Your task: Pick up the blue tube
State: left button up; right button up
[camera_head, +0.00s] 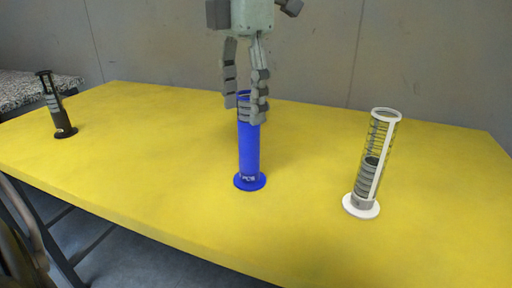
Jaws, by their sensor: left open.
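The blue tube (249,152) stands upright on its round base near the middle of the yellow table (170,160). My left gripper (245,108) points down from the top of the view. Its fingers are open and reach down at the tube's upper end, hiding part of its top. I cannot tell whether the fingers touch the tube. My right gripper is not in view.
A white-framed clear tube (376,155) with grey contents stands on the right of the table. A dark tube (56,108) stands at the far left. The table between the tubes is clear. A grey wall (420,60) is behind.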

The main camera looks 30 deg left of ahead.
aim_at(248, 133)
pick_arm(q)
jog(key=f, duration=0.6)
jog(key=shift+d, duration=0.35)
jog(key=shift+w, duration=0.1)
grip_shut()
